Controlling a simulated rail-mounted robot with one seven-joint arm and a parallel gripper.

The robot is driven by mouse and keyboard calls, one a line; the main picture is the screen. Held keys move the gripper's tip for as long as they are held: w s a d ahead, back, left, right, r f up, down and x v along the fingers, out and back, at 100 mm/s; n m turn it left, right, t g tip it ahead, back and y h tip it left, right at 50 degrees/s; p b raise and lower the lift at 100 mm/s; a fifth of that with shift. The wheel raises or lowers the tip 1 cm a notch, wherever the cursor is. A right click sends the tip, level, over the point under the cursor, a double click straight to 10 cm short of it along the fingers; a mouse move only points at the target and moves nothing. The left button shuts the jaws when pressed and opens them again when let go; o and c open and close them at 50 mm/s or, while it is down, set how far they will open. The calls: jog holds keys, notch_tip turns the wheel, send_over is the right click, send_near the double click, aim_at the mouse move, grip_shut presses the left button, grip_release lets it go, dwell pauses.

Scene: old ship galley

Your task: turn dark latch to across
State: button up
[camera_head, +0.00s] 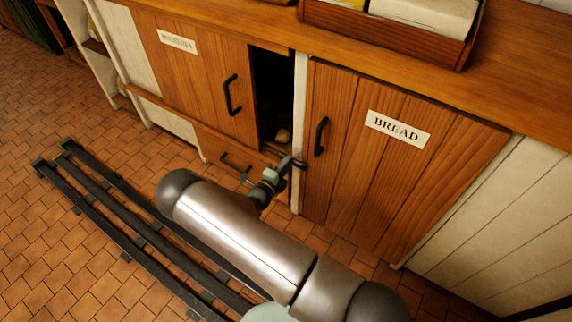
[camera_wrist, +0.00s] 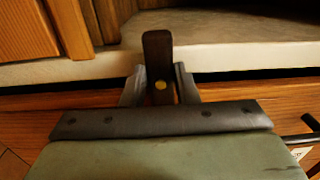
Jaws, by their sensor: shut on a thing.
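The dark latch (camera_wrist: 158,52) is a narrow dark bar with a round brass-coloured pivot. In the wrist view it points straight up from the wooden rail (camera_wrist: 225,92), across the pale edge above it. My gripper (camera_wrist: 160,84) is shut on the latch, with one grey finger on each side of it. In the head view my gripper (camera_head: 286,163) is at the rail below the dark cupboard opening, and a small dark end of the latch (camera_head: 299,164) shows beside the fingers.
The sliding-looking potatoes door (camera_head: 190,75) stands left of a dark opening (camera_head: 272,95). The bread door (camera_head: 365,150) is at the right, with a black handle (camera_head: 321,137). A drawer handle (camera_head: 234,166) is below left. Black floor rails (camera_head: 130,225) cross the tiles.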

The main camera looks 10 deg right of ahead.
jog(key=shift+s+f, duration=0.1)
jog(key=o, duration=1)
jog(key=shift+a, duration=0.1)
jog(key=p+v, duration=0.2)
jog(key=v, duration=1.5)
jog(key=shift+s+r, duration=0.1)
jog(key=shift+r, duration=0.2)
